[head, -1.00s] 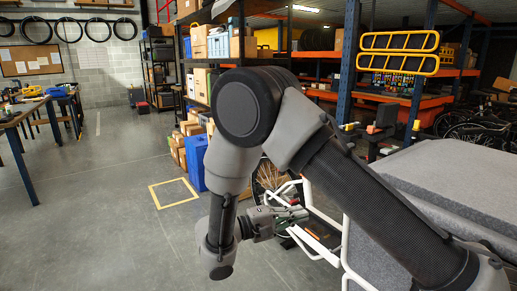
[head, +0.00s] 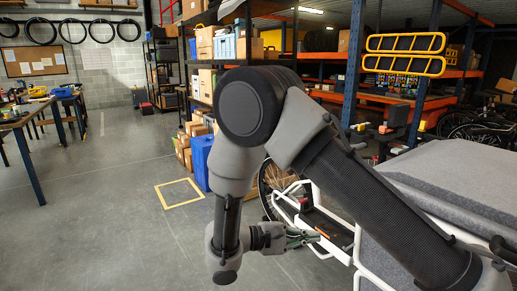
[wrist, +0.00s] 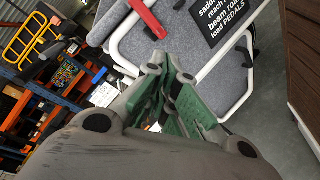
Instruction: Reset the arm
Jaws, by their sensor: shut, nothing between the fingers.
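My arm crosses the head view from the lower right, bends at the top and hangs down at the middle. My gripper (head: 303,239) is at its end, pointing right beside a white tubular frame (head: 345,251). In the wrist view my gripper (wrist: 178,88) has green fingers, shut with nothing held. The white frame (wrist: 205,71) shows just beyond the fingertips in that view; I cannot tell whether they touch.
A grey padded box surface (head: 440,170) lies at the right. Shelving with blue posts (head: 348,60) and a blue bin (head: 201,160) stand behind. A workbench (head: 22,117) is at the left. The floor (head: 110,210) at the left is clear, with a yellow taped square (head: 180,206).

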